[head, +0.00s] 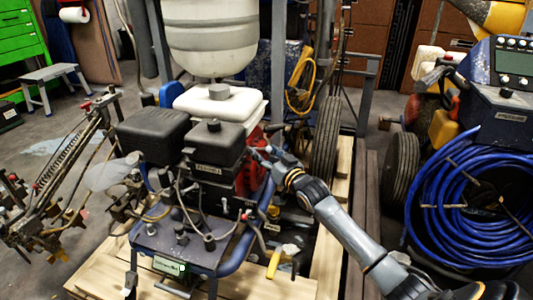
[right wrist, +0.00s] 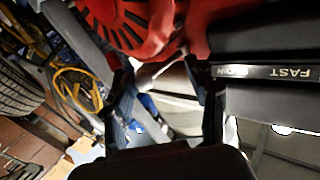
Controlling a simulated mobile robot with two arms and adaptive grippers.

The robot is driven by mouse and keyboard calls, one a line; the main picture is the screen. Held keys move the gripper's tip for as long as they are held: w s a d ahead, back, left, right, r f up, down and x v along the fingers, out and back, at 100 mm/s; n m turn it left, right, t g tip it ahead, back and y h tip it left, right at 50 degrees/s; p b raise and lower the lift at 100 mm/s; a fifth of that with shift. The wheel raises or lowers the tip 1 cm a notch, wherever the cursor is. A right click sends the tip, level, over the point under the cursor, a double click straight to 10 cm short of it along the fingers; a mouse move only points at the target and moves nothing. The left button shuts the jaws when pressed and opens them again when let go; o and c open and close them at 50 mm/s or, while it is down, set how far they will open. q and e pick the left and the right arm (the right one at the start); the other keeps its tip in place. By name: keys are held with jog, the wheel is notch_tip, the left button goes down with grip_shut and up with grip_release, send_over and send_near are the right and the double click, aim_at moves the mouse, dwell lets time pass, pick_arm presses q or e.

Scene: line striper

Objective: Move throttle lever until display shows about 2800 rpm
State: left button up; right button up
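The line striper's black engine (head: 215,150) stands in the middle of the head view. My right gripper (head: 262,156) is at the engine's right side. In the right wrist view my right gripper (right wrist: 165,98) has its two dark fingers apart, so it is open. Its right finger is beside the black throttle plate (right wrist: 280,73), which reads FAST, with a partly covered word beside it. I cannot clearly make out the throttle lever; the finger may hide it. The small green display (head: 169,266) is low on the front panel, and its digits are too small to read.
The red engine housing (right wrist: 135,22) is close above the fingers in the right wrist view. A tyre (head: 325,138) stands to the right of my gripper. A blue hose coil (head: 470,190) is on another machine at the right. Cables and hoses crowd the engine's front.

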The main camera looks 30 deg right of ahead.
jog(key=shift+s+a+f, duration=0.1)
jog(key=shift+a, duration=0.1)
jog(key=s, duration=1.1)
jog(key=shift+s+d, duration=0.25)
jog(key=shift+s, duration=0.15)
jog(key=shift+c, duration=0.2)
